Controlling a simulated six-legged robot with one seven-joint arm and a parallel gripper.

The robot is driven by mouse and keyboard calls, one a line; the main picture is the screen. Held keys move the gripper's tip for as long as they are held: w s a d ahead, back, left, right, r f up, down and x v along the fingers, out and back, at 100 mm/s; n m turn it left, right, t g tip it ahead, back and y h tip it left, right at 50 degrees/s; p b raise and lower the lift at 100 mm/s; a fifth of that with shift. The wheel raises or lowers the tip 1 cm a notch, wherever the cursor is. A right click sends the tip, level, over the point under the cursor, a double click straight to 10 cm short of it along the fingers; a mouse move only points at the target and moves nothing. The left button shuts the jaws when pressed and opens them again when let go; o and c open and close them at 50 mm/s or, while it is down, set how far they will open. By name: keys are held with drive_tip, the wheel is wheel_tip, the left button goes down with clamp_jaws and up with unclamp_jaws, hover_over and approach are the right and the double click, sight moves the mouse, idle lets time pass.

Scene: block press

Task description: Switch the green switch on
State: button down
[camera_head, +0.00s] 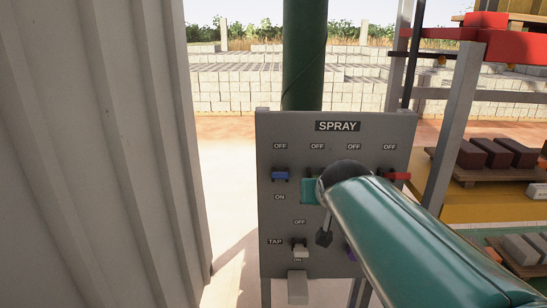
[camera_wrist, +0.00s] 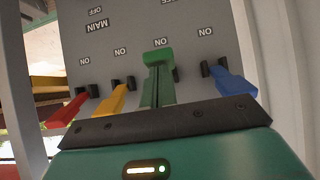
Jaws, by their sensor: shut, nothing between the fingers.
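A grey switch panel (camera_head: 330,255) headed SPRAY stands ahead, with OFF labels above its upper row of switches. In the wrist view the panel is upside down. The green switch (camera_wrist: 158,57) shows there at the centre, close to an ON label, with its base hidden; I cannot tell its exact tilt. My gripper (camera_wrist: 155,76) is shut and empty, lined up with the green switch and close against it; contact is unclear. In the head view my teal hand (camera_head: 308,190) is at the panel, right of the blue switch (camera_head: 280,175); the green switch is not clearly visible.
A yellow switch (camera_wrist: 112,100) and a red switch (camera_wrist: 68,110) sit left of the green one in the wrist view; a blue switch sits right. A TAP switch (camera_head: 300,251) is lower. A corrugated wall (camera_head: 95,150) stands left, block racks (camera_head: 480,205) right.

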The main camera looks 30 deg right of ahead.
drive_tip(key=shift+f, duration=1.95)
drive_tip(key=shift+r, duration=0.1)
